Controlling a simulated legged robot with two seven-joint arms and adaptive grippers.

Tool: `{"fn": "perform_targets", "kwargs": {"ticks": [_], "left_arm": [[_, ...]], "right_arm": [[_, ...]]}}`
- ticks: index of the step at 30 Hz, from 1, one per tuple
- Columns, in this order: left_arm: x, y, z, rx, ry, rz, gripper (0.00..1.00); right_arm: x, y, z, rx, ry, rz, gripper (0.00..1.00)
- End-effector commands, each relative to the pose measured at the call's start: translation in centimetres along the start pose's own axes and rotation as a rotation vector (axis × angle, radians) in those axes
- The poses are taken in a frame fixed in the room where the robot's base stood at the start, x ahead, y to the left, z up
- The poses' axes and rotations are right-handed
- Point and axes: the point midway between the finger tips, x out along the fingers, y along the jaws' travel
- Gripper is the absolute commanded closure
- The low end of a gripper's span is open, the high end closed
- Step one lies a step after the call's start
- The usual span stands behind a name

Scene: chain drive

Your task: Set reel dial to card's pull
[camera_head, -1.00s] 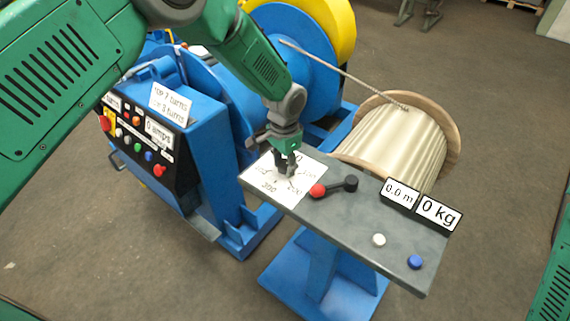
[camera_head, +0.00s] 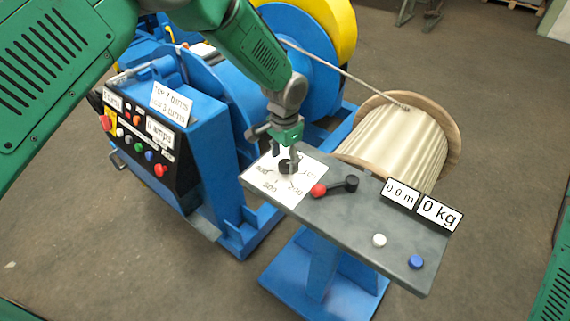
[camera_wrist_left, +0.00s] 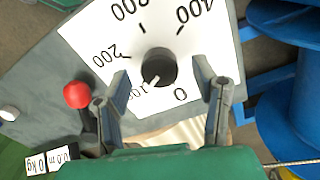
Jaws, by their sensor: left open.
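The reel dial is a black knob (camera_wrist_left: 160,67) on a white number plate (camera_wrist_left: 90,35) in the left wrist view. Its white mark points toward 100; 0, 200 and 400 also show. In the head view the knob (camera_head: 288,167) sits on the plate (camera_head: 262,186) at the stand's left end. My left gripper (camera_wrist_left: 163,88) is open, with one finger on each side of the knob; contact cannot be told. It also shows in the head view (camera_head: 285,160). A white card (camera_head: 171,103) stands on the blue machine, its small writing about turns hard to read. My right gripper is not seen.
Beside the dial is a lever with a red ball (camera_head: 318,190). White (camera_head: 379,240) and blue (camera_head: 415,262) buttons and displays reading 0.0 m (camera_head: 398,194) and 0 kg (camera_head: 438,213) share the stand. A rope reel (camera_head: 395,145) stands behind; a button panel (camera_head: 135,135) is left.

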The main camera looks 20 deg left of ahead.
Motion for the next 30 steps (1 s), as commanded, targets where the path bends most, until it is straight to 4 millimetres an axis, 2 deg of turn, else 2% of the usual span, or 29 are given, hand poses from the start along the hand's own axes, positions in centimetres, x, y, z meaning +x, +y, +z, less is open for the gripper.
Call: {"fn": "perform_targets", "kwargs": {"ticks": [1,6,12,18,30], "left_arm": [[-1.3,-0.1,-0.1,0.000,0.003,-0.002,0.46],[-5.0,-0.1,-0.1,-0.001,0.001,-0.001,0.46],[-8.2,0.0,-0.1,0.001,-0.001,0.000,0.46],[-9.3,0.0,0.0,0.000,-0.003,0.002,0.46],[-9.4,0.0,0.0,0.000,-0.003,0.001,0.46]], "right_arm": [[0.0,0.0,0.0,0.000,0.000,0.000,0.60],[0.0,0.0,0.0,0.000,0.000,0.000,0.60],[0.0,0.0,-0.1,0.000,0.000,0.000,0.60],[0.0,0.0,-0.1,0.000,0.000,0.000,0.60],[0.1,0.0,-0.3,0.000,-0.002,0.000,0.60]]}}
